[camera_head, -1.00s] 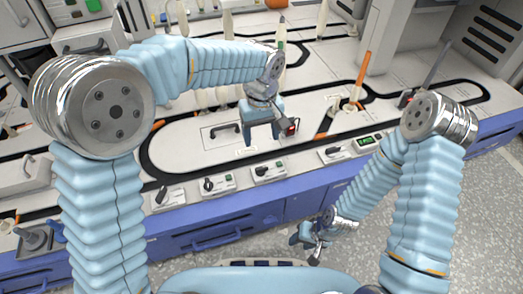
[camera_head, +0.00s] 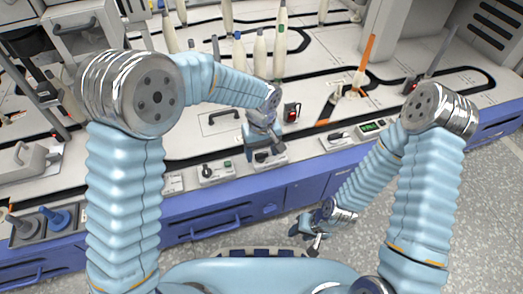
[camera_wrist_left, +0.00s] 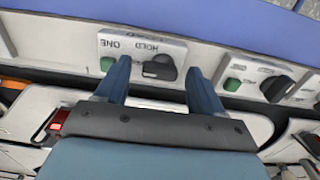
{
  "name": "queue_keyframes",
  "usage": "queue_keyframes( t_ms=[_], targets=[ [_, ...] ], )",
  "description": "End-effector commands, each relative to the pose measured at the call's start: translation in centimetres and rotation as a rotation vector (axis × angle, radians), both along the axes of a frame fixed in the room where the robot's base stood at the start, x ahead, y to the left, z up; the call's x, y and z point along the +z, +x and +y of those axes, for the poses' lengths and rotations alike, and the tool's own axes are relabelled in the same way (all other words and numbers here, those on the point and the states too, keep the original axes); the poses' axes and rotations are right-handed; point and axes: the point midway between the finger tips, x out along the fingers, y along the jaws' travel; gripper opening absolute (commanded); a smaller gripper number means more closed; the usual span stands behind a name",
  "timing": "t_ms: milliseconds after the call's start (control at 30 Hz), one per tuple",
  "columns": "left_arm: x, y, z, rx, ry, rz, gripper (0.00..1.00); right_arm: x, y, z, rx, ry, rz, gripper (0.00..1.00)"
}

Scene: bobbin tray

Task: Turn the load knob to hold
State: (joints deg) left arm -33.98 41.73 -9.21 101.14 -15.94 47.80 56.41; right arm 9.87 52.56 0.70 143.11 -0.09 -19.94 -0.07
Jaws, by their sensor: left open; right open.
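A small control plate marked HOLD and ONE (camera_wrist_left: 110,44) is in the left wrist view, with lettering upside down. It carries a black knob (camera_wrist_left: 165,67) and a green button (camera_wrist_left: 106,64). The knob's bar lies mostly sideways; its exact setting is unclear. My left gripper (camera_wrist_left: 160,72) is open, its fingers on either side of the knob, with no clear contact. In the head view my left gripper (camera_head: 264,150) is over this plate on the bench's front edge and partly hides it. My right gripper (camera_head: 314,236) is open and empty, low in front of the bench.
Similar knob plates stand to the left (camera_head: 215,173) and right (camera_head: 338,138) along the front strip. A red switch (camera_head: 291,112) is just behind my left gripper. Several pale bobbins (camera_head: 260,52) stand farther back. Open floor lies at the right.

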Motion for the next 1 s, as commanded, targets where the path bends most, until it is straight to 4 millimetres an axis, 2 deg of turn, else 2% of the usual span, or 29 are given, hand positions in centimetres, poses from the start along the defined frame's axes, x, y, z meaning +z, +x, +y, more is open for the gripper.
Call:
queue_keyframes(
  t_ms=[133, 500, 767, 1000],
  targets=[
    [0.03, 0.00, 0.00, 0.000, 0.000, 0.000, 0.68, 0.02, 0.00, 0.00, 0.000, 0.000, 0.000, 0.43],
    [0.05, -0.01, -0.01, 0.000, 0.000, 0.000, 0.12, 0.02, -0.01, 0.00, 0.000, 0.000, 0.000, 0.43],
    [0.11, -0.01, 0.00, -0.027, 0.000, 0.000, 0.12, 0.17, -0.01, 0.00, 0.000, 0.000, 0.000, 0.43],
    [0.21, -0.04, -0.01, -0.145, 0.000, 0.000, 0.12, 0.71, -0.03, 0.01, 0.001, 0.000, 0.002, 0.43]
  ],
)
